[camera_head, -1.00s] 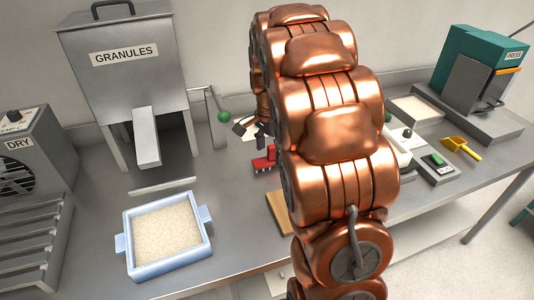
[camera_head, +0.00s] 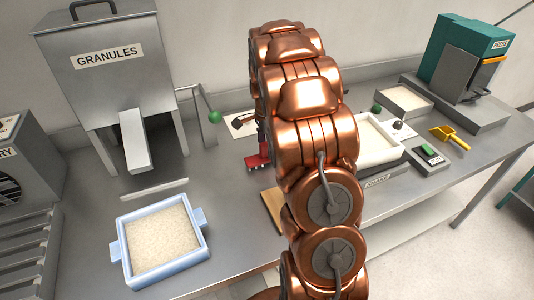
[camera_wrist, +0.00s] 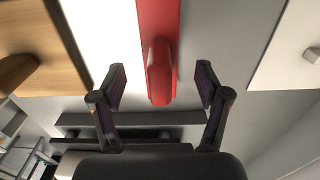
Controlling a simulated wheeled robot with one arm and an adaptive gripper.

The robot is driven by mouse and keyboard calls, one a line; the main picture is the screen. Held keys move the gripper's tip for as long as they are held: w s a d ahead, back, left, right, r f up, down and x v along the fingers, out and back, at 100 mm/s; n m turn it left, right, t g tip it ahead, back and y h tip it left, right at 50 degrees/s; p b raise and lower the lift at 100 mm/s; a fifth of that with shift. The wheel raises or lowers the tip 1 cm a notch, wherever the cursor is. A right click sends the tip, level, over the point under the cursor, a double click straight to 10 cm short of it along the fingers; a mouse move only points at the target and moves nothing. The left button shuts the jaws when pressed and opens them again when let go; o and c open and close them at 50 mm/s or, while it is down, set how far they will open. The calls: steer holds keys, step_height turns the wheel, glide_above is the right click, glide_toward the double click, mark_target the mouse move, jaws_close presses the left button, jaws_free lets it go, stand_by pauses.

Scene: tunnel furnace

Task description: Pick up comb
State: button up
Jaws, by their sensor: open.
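The comb appears to be the red piece (camera_head: 258,162) on the metal bench, left of my arm in the head view; the arm partly hides the area around it. In the wrist view a red bar with a rounded end (camera_wrist: 160,75) lies between the two fingers of my gripper (camera_wrist: 160,80). The fingers are spread, with a gap visible on each side of the red bar. I cannot tell how far below the fingertips it lies. In the head view my gripper is mostly hidden behind the arm.
A blue-handled tray of granules (camera_head: 117,250) stands front left, below the granules hopper (camera_head: 105,60). A wooden board (camera_head: 272,208) lies near the comb. Right of my arm are a white-filled tray (camera_head: 400,148), a small switch box (camera_head: 431,155), a yellow scoop (camera_head: 452,136) and a green press (camera_head: 466,45).

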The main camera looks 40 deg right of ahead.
steer(key=shift+d+f+p, duration=0.1)
steer(key=shift+f+p, duration=0.55)
steer(key=shift+f, duration=1.15)
steer(key=c, duration=1.3)
steer(key=shift+c, duration=0.2)
step_height(320, 180, up, 10)
steer(key=b, duration=0.3)
steer(key=o, duration=0.6)
steer(key=c, duration=0.4)
steer(key=shift+r, duration=0.1)
